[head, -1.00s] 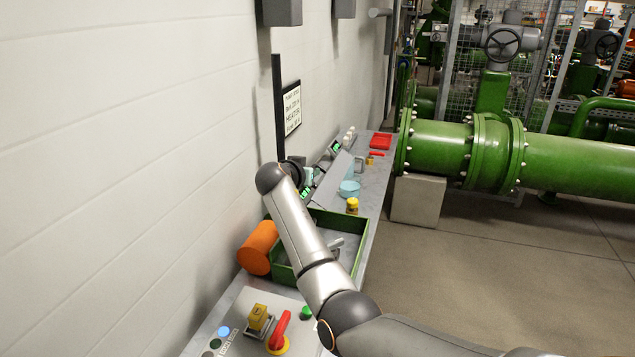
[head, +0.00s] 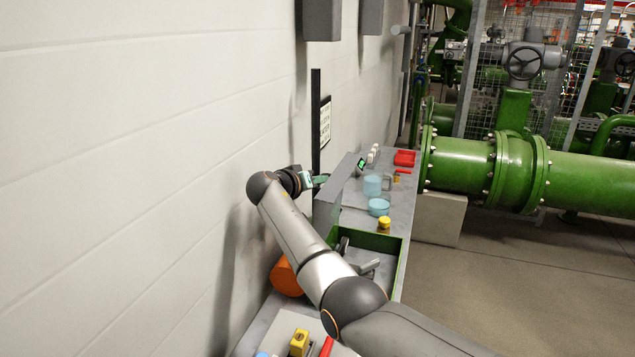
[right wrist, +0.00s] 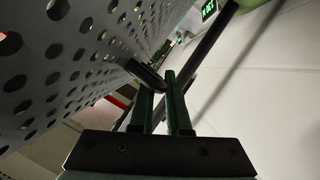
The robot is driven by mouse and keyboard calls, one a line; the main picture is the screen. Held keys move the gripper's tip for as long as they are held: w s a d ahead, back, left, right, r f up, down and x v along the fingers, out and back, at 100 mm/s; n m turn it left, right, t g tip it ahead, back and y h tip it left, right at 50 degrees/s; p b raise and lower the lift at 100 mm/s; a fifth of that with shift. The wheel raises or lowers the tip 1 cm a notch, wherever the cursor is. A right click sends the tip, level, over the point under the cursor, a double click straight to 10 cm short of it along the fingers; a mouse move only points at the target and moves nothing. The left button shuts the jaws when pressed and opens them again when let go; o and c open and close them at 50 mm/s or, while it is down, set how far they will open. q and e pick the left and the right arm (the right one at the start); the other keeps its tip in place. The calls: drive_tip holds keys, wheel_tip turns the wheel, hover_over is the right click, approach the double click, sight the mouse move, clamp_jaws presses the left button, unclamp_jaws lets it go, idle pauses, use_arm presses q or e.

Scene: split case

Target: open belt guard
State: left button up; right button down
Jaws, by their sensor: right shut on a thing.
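The belt guard, a grey panel (head: 338,192), stands tilted up on the bench close to the wall in the head view. In the right wrist view its perforated grey sheet (right wrist: 70,60) fills the upper left. My right gripper (head: 318,180) is at the wall-side upper edge of the guard. In the right wrist view its two green fingers (right wrist: 164,88) are shut on a dark bar at the guard's edge, probably its handle. The exact grip is partly hidden. My left gripper is not in view.
Light-blue cylinders (head: 373,186) stand beside the guard. The wall (head: 150,150) runs close along the left; the floor at right is clear.

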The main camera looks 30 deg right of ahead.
drive_tip(key=shift+d, duration=0.1)
drive_tip(key=c, duration=1.2)
unclamp_jaws()
drive_tip(key=shift+o, duration=0.2)
drive_tip(key=b+v, duration=0.1)
drive_tip(key=v, duration=1.1)
drive_tip(key=shift+s+a, duration=0.15)
drive_tip(key=shift+a, duration=0.1)
